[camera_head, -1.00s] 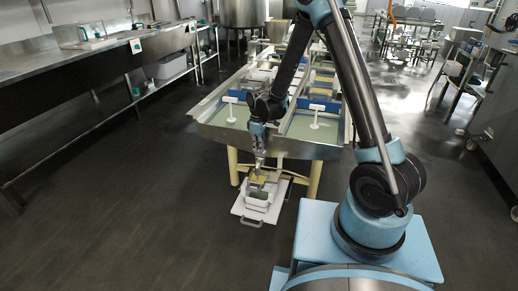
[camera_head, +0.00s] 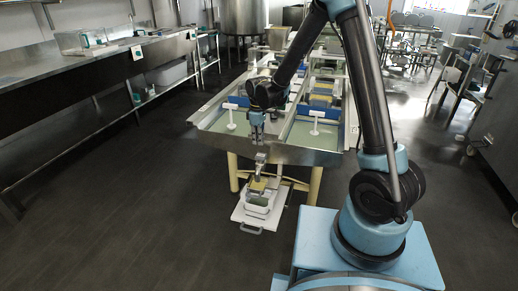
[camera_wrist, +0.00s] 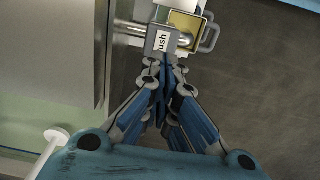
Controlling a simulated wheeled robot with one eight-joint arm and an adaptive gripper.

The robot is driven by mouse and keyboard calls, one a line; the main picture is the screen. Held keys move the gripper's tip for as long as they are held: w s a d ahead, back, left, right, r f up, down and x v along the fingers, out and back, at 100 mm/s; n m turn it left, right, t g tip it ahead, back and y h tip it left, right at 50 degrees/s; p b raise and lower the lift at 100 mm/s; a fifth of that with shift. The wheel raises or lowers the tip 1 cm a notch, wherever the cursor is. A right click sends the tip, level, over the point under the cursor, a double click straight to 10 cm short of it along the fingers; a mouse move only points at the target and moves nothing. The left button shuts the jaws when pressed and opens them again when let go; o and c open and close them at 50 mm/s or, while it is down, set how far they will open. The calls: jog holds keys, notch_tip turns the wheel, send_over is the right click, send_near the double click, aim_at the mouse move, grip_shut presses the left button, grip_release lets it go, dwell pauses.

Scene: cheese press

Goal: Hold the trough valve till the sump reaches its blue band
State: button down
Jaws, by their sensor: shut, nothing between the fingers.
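My gripper (camera_head: 257,139) is shut and empty at the front end of the trough (camera_head: 275,150). It points down, above the small grey trough valve (camera_head: 261,158). In the wrist view the closed fingers (camera_wrist: 174,68) overlap the edge of the valve's grey block (camera_wrist: 163,40), whose label reads "ush"; contact cannot be told there. The sump (camera_head: 257,203) is below the valve on a white tray, with a yellowish part at its top. Part of it shows beside the block in the wrist view (camera_wrist: 188,20). Its liquid level and blue band cannot be made out.
White T-shaped pieces (camera_head: 317,121) stand in the trough. A steel counter (camera_head: 80,85) runs along the left wall. The dark floor in front is clear.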

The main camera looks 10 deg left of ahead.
notch_tip(320, 180, up, 6)
dwell(0.4)
jog(key=shift+r, duration=0.1)
jog(key=shift+d, duration=0.1)
jog(key=s+d+r+m, duration=0.2)
jog(key=d+r+m, duration=0.15)
jog(key=d, duration=0.55)
jog(key=s+d+r+m+t, duration=0.15)
jog(key=d+r, duration=0.25)
jog(key=d, duration=0.4)
jog(key=s+d+r+m+g, duration=0.1)
jog(key=s+d+r+m, duration=0.25)
jog(key=d, duration=0.55)
jog(key=s+d+f+m+t, duration=0.1)
jog(key=s+d+f+m, duration=0.1)
jog(key=s+d+m, duration=0.2)
jog(key=s+d+f+m, duration=0.3)
jog(key=s+d+m, duration=0.1)
jog(key=s+d, duration=0.7)
jog(key=shift+s+d+t, duration=0.3)
jog(key=shift+s+t, duration=0.05)
jog(key=shift+s, duration=0.5)
